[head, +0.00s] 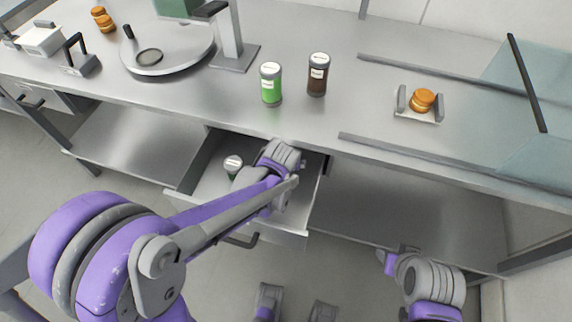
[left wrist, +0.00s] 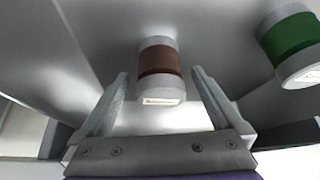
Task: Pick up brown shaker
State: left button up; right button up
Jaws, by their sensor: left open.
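A brown shaker (left wrist: 160,62) with grey ends and a white label lies between the spread fingers of my left gripper (left wrist: 160,78) in the left wrist view. The gripper is open, with a visible gap on both sides of the shaker. In the head view my left wrist (head: 281,156) is over the open drawer (head: 298,216) and hides that shaker and the fingertips. A dark green shaker (head: 232,166) is in the drawer, left of the wrist; it also shows in the left wrist view (left wrist: 291,45). My right gripper (head: 398,257) is low at the right, its fingers unclear.
On the counter above the drawer stand another brown shaker (head: 318,75) and a bright green shaker (head: 271,83). A round steel plate (head: 185,60) is at the left. A small tray (head: 431,117) with a burger-like item (head: 422,101) is at the right. The counter's front edge overhangs the drawer.

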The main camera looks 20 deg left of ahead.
pick_arm(q)
jog(key=shift+x, duration=0.75)
jog(key=c, duration=1.5)
